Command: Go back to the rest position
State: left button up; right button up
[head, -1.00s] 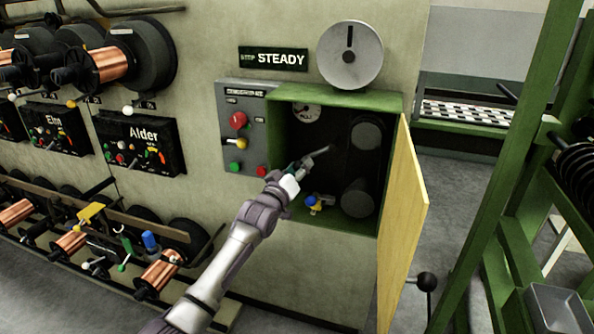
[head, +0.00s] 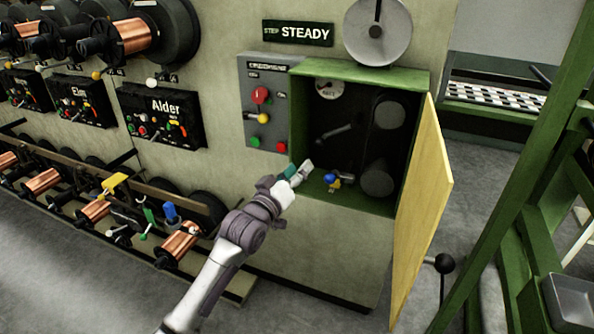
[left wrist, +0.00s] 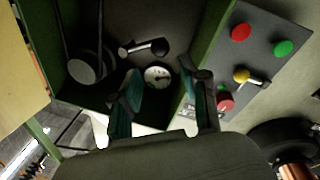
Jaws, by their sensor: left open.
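My left gripper (head: 302,172) is at the lower left front edge of the open green cabinet (head: 352,73) in the head view. Its fingers are apart and empty in the left wrist view (left wrist: 165,98). A dark lever (head: 335,132) inside the cabinet is clear of the fingers; it also shows in the left wrist view (left wrist: 145,47). A gauge (head: 329,88) sits at the cabinet's upper left and appears between the fingers in the wrist view. My right gripper is in neither view.
The yellow cabinet door (head: 424,210) stands open at the right. A blue-knobbed valve (head: 331,180) is low inside, close to my gripper. A control panel (head: 250,90) with buttons adjoins the cabinet. Copper spools (head: 178,243) line the lower left. A green frame (head: 500,190) stands at right.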

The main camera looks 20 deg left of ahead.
pick_arm(q)
jog(key=s+a+f+m+g+y+p, duration=0.1)
jog(key=s+f+g, duration=0.15)
jog(key=f, duration=0.95)
jog(key=s+a+f+g+y+p, duration=0.1)
jog(key=s+f+g, duration=0.15)
jog(key=f, duration=0.95)
jog(key=s+f+m+g+p, duration=0.1)
jog(key=s+f+g, duration=0.1)
jog(key=s+f, duration=0.45)
jog(key=s+f+g, duration=0.2)
jog(key=s+f, duration=0.2)
jog(key=f, duration=0.6)
jog(key=s+f+m+g+p, duration=0.1)
jog(key=s+f+g, duration=0.1)
jog(key=s+f, duration=0.65)
jog(key=s+f+m+g+p, duration=0.1)
jog(key=s+f+m+g, duration=0.15)
jog(key=s+f, duration=0.65)
jog(key=s+d+f+m+g+y, duration=0.1)
jog(key=s+g, duration=0.3)
jog(key=s, duration=2.1)
jog(key=shift+s+d+f+p, duration=0.2)
jog(key=shift+d+f+p, duration=0.15)
jog(key=shift+d+f, duration=0.05)
